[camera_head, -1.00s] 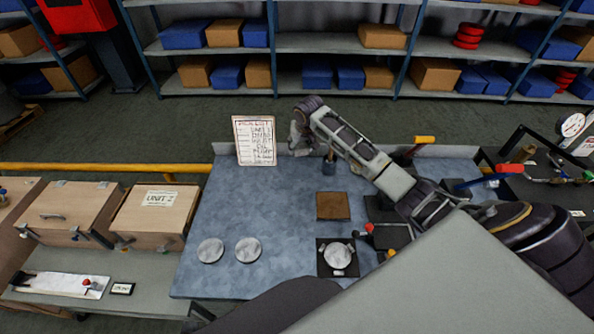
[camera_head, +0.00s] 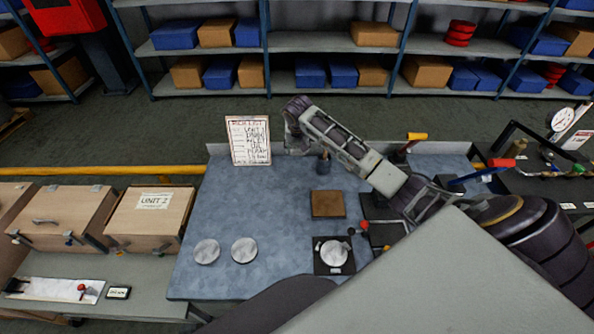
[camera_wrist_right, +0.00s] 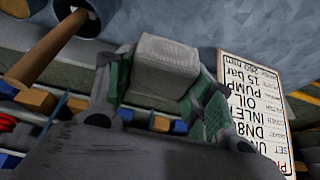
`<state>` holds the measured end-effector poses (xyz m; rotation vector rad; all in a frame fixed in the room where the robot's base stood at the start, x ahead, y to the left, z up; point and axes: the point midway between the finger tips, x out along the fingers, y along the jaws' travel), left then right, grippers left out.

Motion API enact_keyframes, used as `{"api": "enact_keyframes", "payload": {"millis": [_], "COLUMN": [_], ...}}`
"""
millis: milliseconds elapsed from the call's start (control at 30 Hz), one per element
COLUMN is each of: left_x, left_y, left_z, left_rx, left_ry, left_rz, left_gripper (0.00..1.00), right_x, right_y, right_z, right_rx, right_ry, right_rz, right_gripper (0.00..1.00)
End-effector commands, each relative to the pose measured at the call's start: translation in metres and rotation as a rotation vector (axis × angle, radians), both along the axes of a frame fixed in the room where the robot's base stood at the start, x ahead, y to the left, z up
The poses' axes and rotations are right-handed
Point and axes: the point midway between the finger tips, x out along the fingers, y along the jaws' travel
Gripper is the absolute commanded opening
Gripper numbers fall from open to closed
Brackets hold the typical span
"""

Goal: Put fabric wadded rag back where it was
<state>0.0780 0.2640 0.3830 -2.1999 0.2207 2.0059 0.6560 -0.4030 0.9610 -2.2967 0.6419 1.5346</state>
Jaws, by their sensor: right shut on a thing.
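The fabric wadded rag (camera_wrist_right: 165,68) is a pale grey, woven, blocky wad. It sits between the green-padded fingers of my right gripper (camera_wrist_right: 160,85) in the right wrist view. My right gripper (camera_head: 292,146) is shut on it. In the head view the gripper is at the back of the blue-grey bench top (camera_head: 260,205), just right of the pick list board, and the rag is hard to make out there. Whether the rag touches the bench is unclear. My left gripper is not in view.
The pick list board (camera_head: 248,140) stands close left of the gripper. A dark cup (camera_head: 324,165) with a wooden handle stands close right. A brown square pad (camera_head: 328,204), two pale discs (camera_head: 244,250) and a black fixture (camera_head: 333,255) lie nearer. The bench's left middle is clear.

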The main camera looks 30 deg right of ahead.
Motion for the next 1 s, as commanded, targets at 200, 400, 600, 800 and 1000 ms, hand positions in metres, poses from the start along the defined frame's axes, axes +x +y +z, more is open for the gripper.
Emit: {"api": "enact_keyframes", "payload": {"millis": [200, 400, 600, 800, 1000], "left_x": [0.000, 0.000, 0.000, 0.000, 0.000], "left_y": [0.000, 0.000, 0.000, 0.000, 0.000], "left_z": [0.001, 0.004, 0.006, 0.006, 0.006], "left_rx": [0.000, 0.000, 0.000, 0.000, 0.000], "left_ry": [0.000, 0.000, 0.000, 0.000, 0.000], "left_rz": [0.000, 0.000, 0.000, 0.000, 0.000], "left_gripper": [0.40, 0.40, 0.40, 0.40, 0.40], "right_x": [0.000, -0.001, 0.000, 0.000, 0.000], "right_y": [0.000, 0.000, 0.000, 0.000, 0.000], "right_z": [-0.009, -0.034, -0.057, -0.063, -0.063], "right_rx": [0.000, 0.001, 0.001, 0.000, 0.000], "right_ry": [0.001, 0.003, 0.002, 0.000, 0.000], "right_rz": [0.001, 0.000, 0.001, 0.001, 0.001], "right_gripper": [0.31, 0.31, 0.31, 0.31, 0.31]}}
